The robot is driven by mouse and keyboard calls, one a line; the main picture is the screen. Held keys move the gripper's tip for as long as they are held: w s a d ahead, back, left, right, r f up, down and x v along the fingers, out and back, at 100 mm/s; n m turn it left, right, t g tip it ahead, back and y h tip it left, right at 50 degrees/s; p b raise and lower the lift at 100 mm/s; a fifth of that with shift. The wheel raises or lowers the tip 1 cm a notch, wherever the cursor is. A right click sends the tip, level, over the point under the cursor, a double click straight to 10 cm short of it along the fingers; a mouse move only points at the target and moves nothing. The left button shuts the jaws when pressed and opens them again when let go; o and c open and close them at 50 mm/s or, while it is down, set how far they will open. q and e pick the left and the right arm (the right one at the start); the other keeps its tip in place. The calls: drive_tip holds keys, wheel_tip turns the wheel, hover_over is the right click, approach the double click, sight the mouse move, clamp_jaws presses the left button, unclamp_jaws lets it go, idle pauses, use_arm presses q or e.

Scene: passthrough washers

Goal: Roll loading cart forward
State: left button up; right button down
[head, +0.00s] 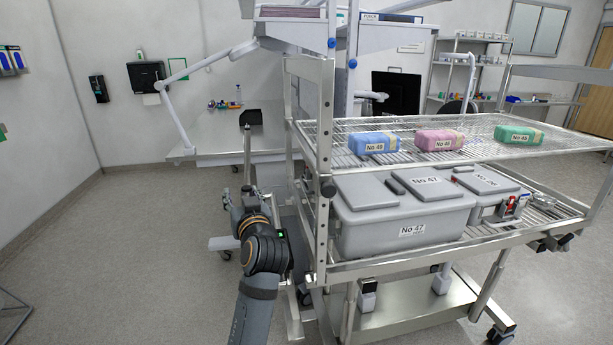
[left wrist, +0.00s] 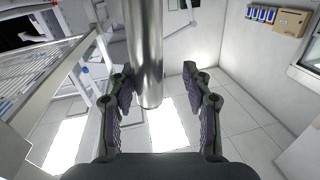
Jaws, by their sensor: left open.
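The loading cart (head: 323,130) stands right of centre in the head view. It has a steel post frame, an upper wire shelf, a lower wire shelf and casters. My left arm reaches up along the cart's left side in the head view, where its fingers are hard to make out. In the left wrist view my left gripper (left wrist: 158,75) is open, its two dark fingers spread apart. A thick steel tube (left wrist: 144,40) shows between the fingers, nearer the left one. I cannot tell whether the tube touches that finger. My right gripper is not in view.
Blue (head: 373,143), pink (head: 438,140) and green (head: 518,135) packs lie on the upper shelf. A grey No 47 bin (head: 400,220) and other cases fill the lower shelf. A table (head: 225,135) stands behind at left. The left floor is clear.

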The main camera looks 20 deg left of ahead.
use_arm(q)
drive_tip(key=shift+f, duration=0.1)
drive_tip(key=s+d+f+m+g+h, duration=0.1)
drive_tip(key=s+f+m+g+h, duration=0.2)
drive_tip(key=f, duration=0.7)
drive_tip(key=s+d+f+m+h, duration=0.15)
drive_tip(key=s+f, duration=0.25)
drive_tip(key=f, duration=0.5)
drive_tip(key=s+d+f+m+g+h, duration=0.2)
drive_tip(key=s+d+f+g+h, duration=0.15)
drive_tip(key=s+f, duration=0.45)
drive_tip(key=s+d+f+m+g+h, duration=0.25)
drive_tip(key=s+d+f, duration=0.3)
drive_tip(key=s, duration=0.55)
drive_tip(key=s+a+f+n+g+p, duration=0.1)
drive_tip(key=a+f, duration=0.1)
drive_tip(key=f, duration=1.1)
drive_tip(key=s+a+f+g+p, duration=0.1)
drive_tip(key=s+f, duration=0.1)
drive_tip(key=f, duration=1.1)
drive_tip(key=s+a+f+g+p, duration=0.1)
drive_tip(key=s+f, duration=1.3)
drive_tip(key=s, duration=0.3)
drive_tip(key=shift+s+a+f+h, duration=0.15)
drive_tip(key=shift+s+h, duration=0.2)
